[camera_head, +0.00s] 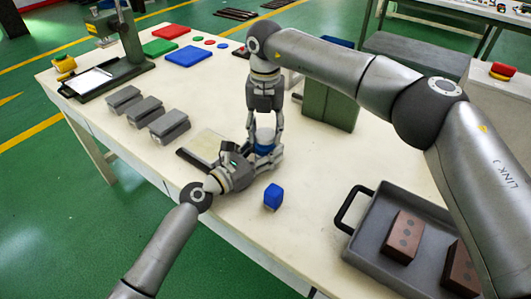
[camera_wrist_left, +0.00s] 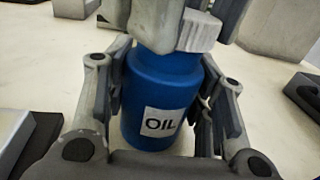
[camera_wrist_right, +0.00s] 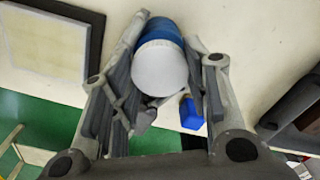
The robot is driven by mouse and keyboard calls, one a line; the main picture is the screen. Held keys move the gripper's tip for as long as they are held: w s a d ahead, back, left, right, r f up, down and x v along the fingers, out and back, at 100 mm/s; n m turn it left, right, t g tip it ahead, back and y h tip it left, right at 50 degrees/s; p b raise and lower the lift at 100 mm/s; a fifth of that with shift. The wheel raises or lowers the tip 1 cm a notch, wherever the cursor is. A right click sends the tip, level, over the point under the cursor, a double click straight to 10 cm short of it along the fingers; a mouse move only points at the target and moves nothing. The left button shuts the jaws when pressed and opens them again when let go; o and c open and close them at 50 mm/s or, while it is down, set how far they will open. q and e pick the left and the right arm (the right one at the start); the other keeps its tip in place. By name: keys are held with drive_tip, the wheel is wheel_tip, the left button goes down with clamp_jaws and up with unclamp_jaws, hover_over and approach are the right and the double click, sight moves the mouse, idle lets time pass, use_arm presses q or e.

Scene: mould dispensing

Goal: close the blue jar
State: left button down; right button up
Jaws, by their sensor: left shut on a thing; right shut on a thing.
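The blue jar (camera_wrist_left: 160,95), with a white OIL label, stands upright on the table; its lower part shows in the head view (camera_head: 264,150). My left gripper (camera_head: 258,158) is shut around its body from the side; its fingers flank the jar in the left wrist view (camera_wrist_left: 165,110). The white lid (camera_wrist_right: 160,68) is at the top of the jar; it also shows in the left wrist view (camera_wrist_left: 200,32). My right gripper (camera_head: 265,128) comes from above and is shut on the lid. The fingers hide the seam, so I cannot tell whether the lid is fully seated.
A small blue block (camera_head: 273,196) lies just in front of the jar. A grey tray (camera_head: 375,215) with brown bricks is at the right. Three grey blocks (camera_head: 145,110) and a framed pale plate (camera_head: 203,147) lie to the left. A green box (camera_head: 330,103) stands behind.

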drive_tip(key=m, duration=1.1)
drive_tip(key=shift+m, duration=0.4)
drive_tip(key=o, duration=1.1)
drive_tip(key=shift+r, duration=2.25)
